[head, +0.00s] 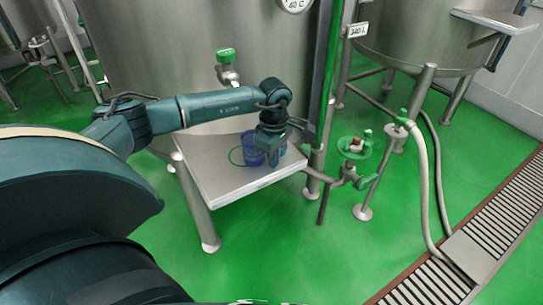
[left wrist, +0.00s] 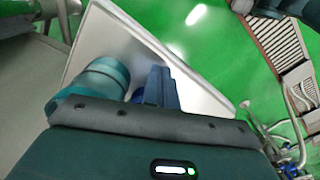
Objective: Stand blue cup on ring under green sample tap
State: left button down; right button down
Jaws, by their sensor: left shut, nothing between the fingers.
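The blue cup (head: 253,150) stands upright on the grey shelf in front of the tank. A thin green ring (head: 230,156) shows on the shelf at its left; the cup hides the rest, so I cannot tell whether it is centred. The green sample tap (head: 226,56) is on the tank wall, above and left of the cup. My left gripper (head: 270,147) is shut and empty, pointing down just right of the cup. My right gripper is out of view.
A teal, see-through vessel (left wrist: 105,78) stands left of my fingers in the left wrist view. The shelf (head: 235,190) is bare at the front. A grey post and green-handled valve (head: 357,148) stand right of the shelf.

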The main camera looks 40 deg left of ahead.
pick_arm(q)
notch_tip(320, 180, up, 10)
jog(key=d, duration=0.1)
jog(key=shift+d, duration=0.35)
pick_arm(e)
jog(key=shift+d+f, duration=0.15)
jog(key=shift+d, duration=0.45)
